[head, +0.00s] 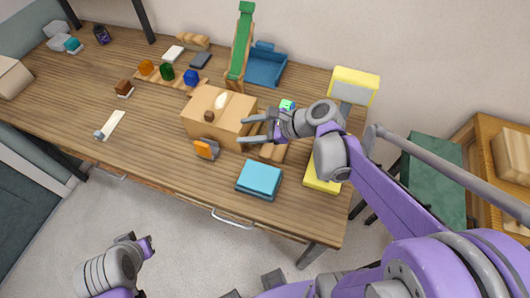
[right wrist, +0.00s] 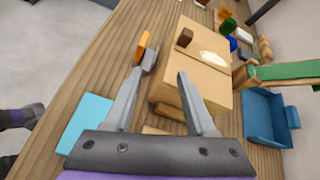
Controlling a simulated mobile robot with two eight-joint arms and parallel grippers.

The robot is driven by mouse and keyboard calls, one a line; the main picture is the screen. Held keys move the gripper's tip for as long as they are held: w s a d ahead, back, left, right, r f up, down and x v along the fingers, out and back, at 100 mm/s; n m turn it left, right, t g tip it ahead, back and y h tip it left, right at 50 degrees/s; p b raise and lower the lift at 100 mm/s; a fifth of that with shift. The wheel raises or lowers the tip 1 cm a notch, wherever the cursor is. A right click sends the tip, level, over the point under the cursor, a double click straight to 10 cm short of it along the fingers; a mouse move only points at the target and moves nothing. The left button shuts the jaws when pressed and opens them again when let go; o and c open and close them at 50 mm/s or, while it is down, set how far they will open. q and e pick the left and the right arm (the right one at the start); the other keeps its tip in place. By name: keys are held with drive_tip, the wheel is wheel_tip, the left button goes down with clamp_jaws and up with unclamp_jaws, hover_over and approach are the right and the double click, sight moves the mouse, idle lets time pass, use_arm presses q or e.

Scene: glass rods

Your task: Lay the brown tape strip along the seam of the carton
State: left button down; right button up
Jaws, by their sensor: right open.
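The carton (head: 232,125) is a tan closed box near the table's front. It also shows in the right wrist view (right wrist: 205,85). A small dark brown piece (head: 208,116) and a pale oval piece (head: 221,101) lie on its top. I cannot tell whether the brown piece is the tape strip; no flat brown strip shows clearly. My right gripper (head: 245,130) is open and empty at the carton's right end; I cannot tell whether it touches. My left gripper (head: 147,246) is low at the bottom left, away from the table, its fingers unclear.
An orange and grey object (head: 206,149) stands in front of the carton. A blue stack (head: 259,178) and a yellow item (head: 322,178) lie near the front edge. A green ramp (head: 240,50) and blue bin (head: 266,66) stand behind. The table's left front is mostly clear.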

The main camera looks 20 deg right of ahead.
drive_tip(key=s+f+n+h, duration=0.1)
drive_tip(key=s+n, duration=0.1)
drive_tip(key=s+a+f+n+g+h, duration=0.1)
drive_tip(key=s+n, duration=0.1)
drive_tip(key=n, duration=0.1)
drive_tip(key=s+a+f+n+g+h, duration=0.1)
drive_tip(key=s+n, duration=0.1)
drive_tip(key=n, duration=0.1)
drive_tip(key=shift+s+a+f, duration=0.15)
drive_tip(key=shift+s+f, duration=0.05)
drive_tip(key=shift+s, duration=0.2)
drive_tip(key=s+n, duration=0.1)
drive_tip(key=n, duration=0.1)
drive_tip(key=s+f+n+h, duration=0.1)
drive_tip(key=s+n, duration=0.1)
drive_tip(key=shift+f, duration=0.15)
drive_tip(key=s+d+n+h, duration=0.1)
drive_tip(key=n, duration=0.2)
drive_tip(key=s+d+f+n+h, duration=0.1)
drive_tip(key=s+n, duration=0.1)
drive_tip(key=n, duration=0.1)
drive_tip(key=s+d+n+h, duration=0.1)
drive_tip(key=n, duration=0.2)
drive_tip(key=shift+s+f+g+h, duration=0.2)
drive_tip(key=shift+s+g+h, duration=0.1)
drive_tip(key=shift+s+h, duration=0.1)
drive_tip(key=shift+s+d+n+h, duration=0.3)
drive_tip(key=shift+d+n, duration=0.1)
drive_tip(key=shift+n, duration=0.7)
